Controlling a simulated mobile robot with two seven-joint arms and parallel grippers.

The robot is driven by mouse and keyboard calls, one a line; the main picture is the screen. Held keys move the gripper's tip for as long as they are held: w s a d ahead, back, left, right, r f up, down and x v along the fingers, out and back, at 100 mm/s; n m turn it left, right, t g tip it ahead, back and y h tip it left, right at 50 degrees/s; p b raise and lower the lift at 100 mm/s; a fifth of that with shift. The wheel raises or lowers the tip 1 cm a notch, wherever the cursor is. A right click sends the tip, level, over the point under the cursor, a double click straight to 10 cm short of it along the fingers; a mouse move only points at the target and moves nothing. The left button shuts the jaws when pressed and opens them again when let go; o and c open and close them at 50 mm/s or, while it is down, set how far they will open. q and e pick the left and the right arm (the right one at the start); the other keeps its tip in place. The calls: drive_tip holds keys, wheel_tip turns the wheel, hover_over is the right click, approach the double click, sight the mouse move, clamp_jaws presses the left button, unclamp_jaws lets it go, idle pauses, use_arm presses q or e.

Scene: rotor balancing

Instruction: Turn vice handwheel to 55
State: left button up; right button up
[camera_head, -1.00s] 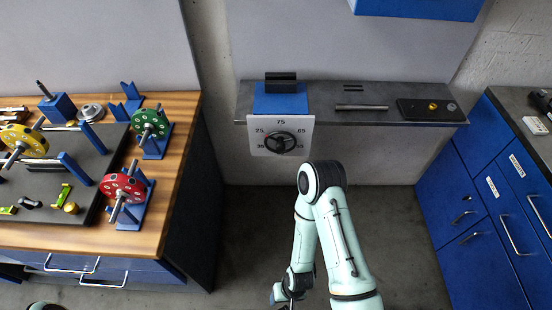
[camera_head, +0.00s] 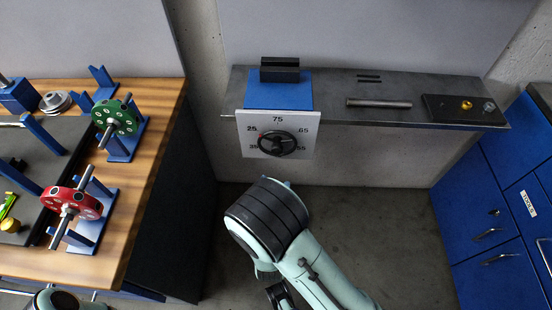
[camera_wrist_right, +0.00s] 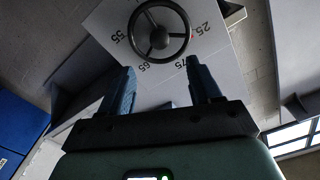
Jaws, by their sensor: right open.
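The vice handwheel (camera_head: 277,144) is a black three-spoked wheel on a white number plate (camera_head: 309,146) at the front of a blue vice (camera_head: 278,93). The plate reads 75 at the top, 25 upper left, 65 upper right and 55 lower right. A small red mark shows at the wheel's edge near 25. In the right wrist view the handwheel (camera_wrist_right: 158,30) lies beyond the fingertips, with the plate (camera_wrist_right: 112,20) tilted. My right gripper (camera_wrist_right: 163,78) is open and empty, apart from the wheel.
The vice stands on a grey shelf (camera_head: 330,116) with a metal rod (camera_head: 379,103) and a dark tray (camera_head: 438,108). A wooden bench (camera_head: 150,150) at left holds a green rotor (camera_head: 115,115) and a red rotor (camera_head: 70,203) on stands. Blue cabinets (camera_head: 455,200) stand at right.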

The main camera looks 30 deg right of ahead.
sight(277, 152)
drive_tip(key=x, duration=1)
drive_tip(key=shift+w+d+f+p, duration=0.1)
drive_tip(key=shift+w+d+p, duration=0.05)
drive_tip(key=shift+w+p, duration=0.25)
drive_tip(key=c, duration=1)
